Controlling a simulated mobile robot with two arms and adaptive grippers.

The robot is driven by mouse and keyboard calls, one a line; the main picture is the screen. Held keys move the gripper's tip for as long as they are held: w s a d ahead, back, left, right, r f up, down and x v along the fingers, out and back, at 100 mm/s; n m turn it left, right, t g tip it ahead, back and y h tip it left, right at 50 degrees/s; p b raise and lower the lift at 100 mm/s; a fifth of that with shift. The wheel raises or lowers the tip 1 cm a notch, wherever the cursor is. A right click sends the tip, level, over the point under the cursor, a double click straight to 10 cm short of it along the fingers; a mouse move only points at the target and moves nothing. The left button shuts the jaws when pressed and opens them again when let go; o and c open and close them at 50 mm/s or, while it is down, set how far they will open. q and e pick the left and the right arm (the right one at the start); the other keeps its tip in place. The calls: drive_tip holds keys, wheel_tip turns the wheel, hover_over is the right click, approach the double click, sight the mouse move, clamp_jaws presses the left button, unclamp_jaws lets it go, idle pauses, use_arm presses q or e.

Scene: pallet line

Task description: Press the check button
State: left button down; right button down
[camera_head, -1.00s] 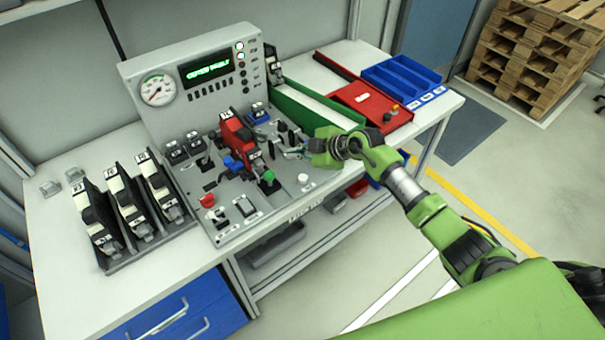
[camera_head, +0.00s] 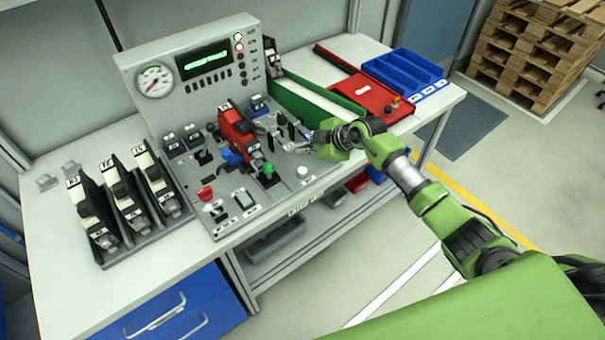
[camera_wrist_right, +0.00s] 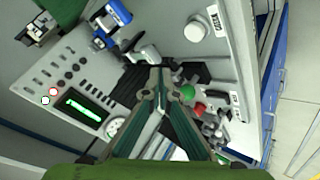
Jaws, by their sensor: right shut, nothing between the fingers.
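The grey test panel (camera_head: 222,220) stands on the bench. On its deck are a white round button (camera_head: 302,171) and a green round button (camera_head: 267,169); which one is the check button I cannot read. They also show in the wrist view, the white button (camera_wrist_right: 195,31) at the top and the green button (camera_wrist_right: 188,92) right of the fingers. My right gripper (camera_head: 304,148) is shut and empty above the panel's right side, behind the white button. In the wrist view its fingertips (camera_wrist_right: 160,73) meet, apart from the white button. My left gripper is not in view.
A red device (camera_head: 236,132) is seated mid-panel. The upright face holds a gauge (camera_head: 154,80), a green-lit display (camera_head: 205,62) and indicator lamps. A rack with several devices (camera_head: 130,220) stands left. A red tray (camera_head: 362,96) and blue bin (camera_head: 405,72) lie right. The bench front-left is clear.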

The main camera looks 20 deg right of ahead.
drive_tip(key=b, duration=0.4)
hover_over(304, 172)
wheel_tip(304, 172, down, 4)
drive_tip(key=shift+w+f, duration=0.1)
drive_tip(key=shift+f, duration=1)
drive_tip(key=shift+f, duration=0.15)
drive_tip(key=shift+f, duration=0.25)
drive_tip(key=shift+f, duration=0.65)
idle(0.7)
idle(0.3)
drive_tip(key=shift+r+p, duration=0.95)
drive_tip(key=shift+p, duration=0.1)
